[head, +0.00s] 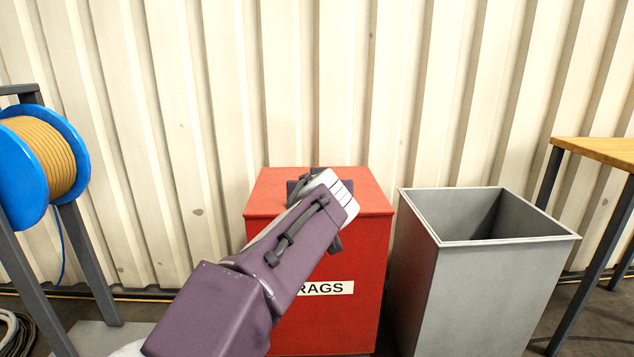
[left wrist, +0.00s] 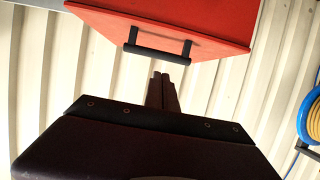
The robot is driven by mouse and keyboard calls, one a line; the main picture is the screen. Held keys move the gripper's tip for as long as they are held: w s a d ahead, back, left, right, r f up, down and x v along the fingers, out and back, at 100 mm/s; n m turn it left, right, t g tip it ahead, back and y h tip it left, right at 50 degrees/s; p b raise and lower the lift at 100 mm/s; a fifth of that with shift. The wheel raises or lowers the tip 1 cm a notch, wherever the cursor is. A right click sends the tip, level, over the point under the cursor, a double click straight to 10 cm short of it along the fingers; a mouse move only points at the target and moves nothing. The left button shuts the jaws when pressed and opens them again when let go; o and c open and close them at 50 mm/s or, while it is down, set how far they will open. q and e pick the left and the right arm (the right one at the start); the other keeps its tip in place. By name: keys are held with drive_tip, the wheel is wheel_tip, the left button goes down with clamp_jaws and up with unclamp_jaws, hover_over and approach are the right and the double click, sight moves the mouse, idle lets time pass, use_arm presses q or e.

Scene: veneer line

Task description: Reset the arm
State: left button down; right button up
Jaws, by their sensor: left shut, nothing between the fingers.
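A red bin (head: 372,250) labelled RAGS stands against the wall in the head view, with its flat red top closed. My left arm reaches across the front of it, its wrist over the top and part of the label. The left wrist view shows a red panel of the bin (left wrist: 190,18) with a dark bar handle (left wrist: 158,52). My left gripper (left wrist: 162,78) is shut and empty, its fingertips just short of the handle in that picture; I cannot tell the depth gap. In the head view the wrist mostly hides the fingers. My right gripper is not in view.
An open grey bin (head: 425,290) stands close to the right of the red one. A wooden-topped table (head: 600,150) is at the far right. A blue reel (head: 75,150) of yellow hose or cable on a dark stand is at the left. A corrugated wall (head: 420,90) closes off the back.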

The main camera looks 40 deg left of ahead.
use_arm(q)
drive_tip(key=w+d+f+m+g+h+p, duration=0.2)
drive_tip(key=d+f+g+h+p, duration=0.15)
drive_tip(key=d+f+p, duration=0.5)
drive_tip(key=s+d+f+m+g+h+p, duration=0.25)
drive_tip(key=s+d+f, duration=0.35)
drive_tip(key=s+f, duration=0.3)
drive_tip(key=s+d+f+m+g+h+p, duration=0.1)
drive_tip(key=s+d+f+m+g+h, duration=0.25)
drive_tip(key=s+d+f, duration=0.45)
wheel_tip(320, 180, up, 36)
drive_tip(key=a+p, duration=0.2)
drive_tip(key=p, duration=3.6)
drive_tip(key=shift+s+r, duration=0.15)
drive_tip(key=shift+r, duration=0.05)
